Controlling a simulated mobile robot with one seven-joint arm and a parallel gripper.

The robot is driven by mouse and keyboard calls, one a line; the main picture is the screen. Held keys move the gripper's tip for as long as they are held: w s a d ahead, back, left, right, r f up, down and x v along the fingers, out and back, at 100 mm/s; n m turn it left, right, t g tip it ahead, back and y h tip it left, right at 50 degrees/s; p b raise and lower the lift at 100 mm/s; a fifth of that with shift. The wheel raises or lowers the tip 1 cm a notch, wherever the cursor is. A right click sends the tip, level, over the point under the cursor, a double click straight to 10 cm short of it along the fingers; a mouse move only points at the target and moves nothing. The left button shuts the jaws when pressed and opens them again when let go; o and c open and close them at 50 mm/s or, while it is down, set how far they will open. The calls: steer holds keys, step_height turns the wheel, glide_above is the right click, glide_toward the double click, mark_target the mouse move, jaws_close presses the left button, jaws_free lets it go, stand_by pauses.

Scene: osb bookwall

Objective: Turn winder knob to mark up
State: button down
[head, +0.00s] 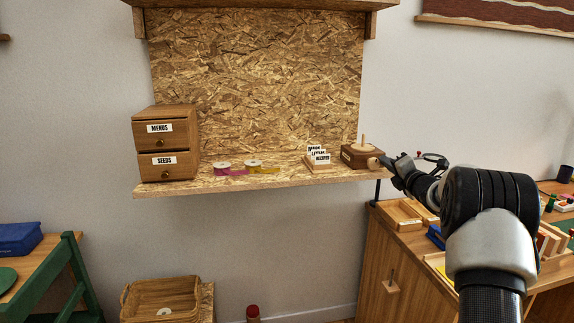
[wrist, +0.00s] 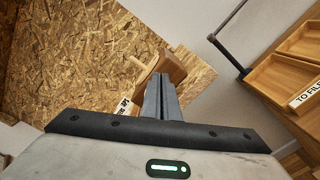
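The winder is a dark brown wooden box (head: 357,156) at the right end of the chipboard shelf, with an upright pale peg on top. Its pale round knob (head: 374,163) is on the right side, facing my gripper (head: 385,161). In the wrist view the winder (wrist: 174,64) stands just beyond my fingers (wrist: 161,80), which look closed together with nothing visible between them. The knob is hidden behind the fingers there. My fingertips are very near the knob; I cannot tell whether they touch it. No mark on the knob can be made out.
Left of the winder, a recipe card holder (head: 318,162) stands on the shelf (head: 290,180). Two ribbon spools (head: 254,164) and a two-drawer box (head: 165,145) are farther left. A wooden desk with trays (head: 405,214) is below my arm. The shelf's back panel is close behind the winder.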

steer(key=shift+s+a+r+b, duration=0.1)
steer(key=shift+a+r+b, duration=0.5)
steer(key=shift+b, duration=0.6)
steer(key=shift+f, duration=0.1)
steer(key=s+d+r+b, duration=0.1)
steer(key=s+b, duration=0.2)
steer(key=s, duration=0.3)
steer(key=shift+d+b, duration=0.3)
steer(key=shift+d, duration=0.05)
stand_by(0.4)
